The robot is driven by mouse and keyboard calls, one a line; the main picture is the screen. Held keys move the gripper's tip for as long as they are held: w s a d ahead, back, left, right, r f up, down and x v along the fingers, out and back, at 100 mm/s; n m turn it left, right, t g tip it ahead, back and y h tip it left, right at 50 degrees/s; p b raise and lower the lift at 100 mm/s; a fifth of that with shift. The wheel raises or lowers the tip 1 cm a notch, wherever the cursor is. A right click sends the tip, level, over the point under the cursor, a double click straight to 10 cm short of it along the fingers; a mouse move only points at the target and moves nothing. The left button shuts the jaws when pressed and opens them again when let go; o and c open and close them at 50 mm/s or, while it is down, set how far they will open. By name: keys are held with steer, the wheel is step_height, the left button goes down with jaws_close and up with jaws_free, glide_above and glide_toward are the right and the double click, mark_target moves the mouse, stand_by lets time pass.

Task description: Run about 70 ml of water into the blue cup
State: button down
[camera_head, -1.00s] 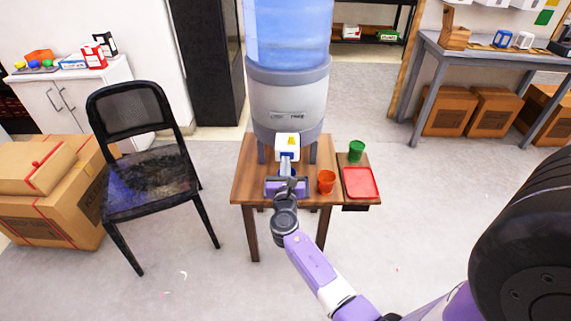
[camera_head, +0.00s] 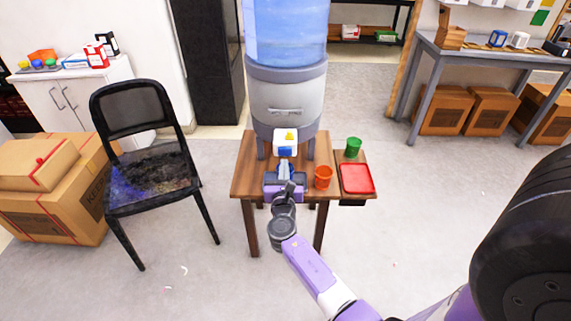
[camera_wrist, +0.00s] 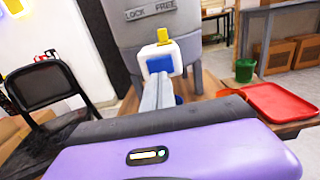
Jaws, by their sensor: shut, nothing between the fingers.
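A water dispenser (camera_head: 287,100) stands on a small wooden table. Its white tap (camera_head: 285,138) has a yellow piece on top and a blue lever (camera_head: 285,150) facing me; the lever also shows in the wrist view (camera_wrist: 160,64). My gripper (camera_head: 285,163) is shut and empty, its fingertips just in front of and below the lever. I cannot tell whether they touch it. A blue patch behind my fingers in the wrist view looks like the blue cup (camera_wrist: 178,100), below the tap and mostly hidden. Its water level and any stream are not visible.
An orange cup (camera_head: 323,178) stands on the table right of my gripper. A green cup (camera_head: 353,147) and a red tray (camera_head: 357,179) are on a side shelf at the right. A black chair (camera_head: 150,170) stands left, with open floor between it and the table.

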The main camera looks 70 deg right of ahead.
steer(key=v, duration=0.9)
steer(key=shift+a, duration=0.4)
steer(key=shift+f, duration=0.15)
steer(key=a+r+m+t+y+p, duration=0.15)
steer(key=a+m+t+y, duration=0.55)
steer(key=a+m+y, duration=0.8)
steer(key=s+a+r+m+y+p, duration=0.1)
steer(key=s+a+r+m+p, duration=0.4)
steer(key=s+a+r, duration=1.1)
steer(key=s+a+m, duration=0.2)
steer(key=s, duration=0.1)
steer(key=shift+s+m+t+y, duration=0.3)
steer(key=shift+s+t, duration=0.05)
steer(key=shift+t, duration=0.05)
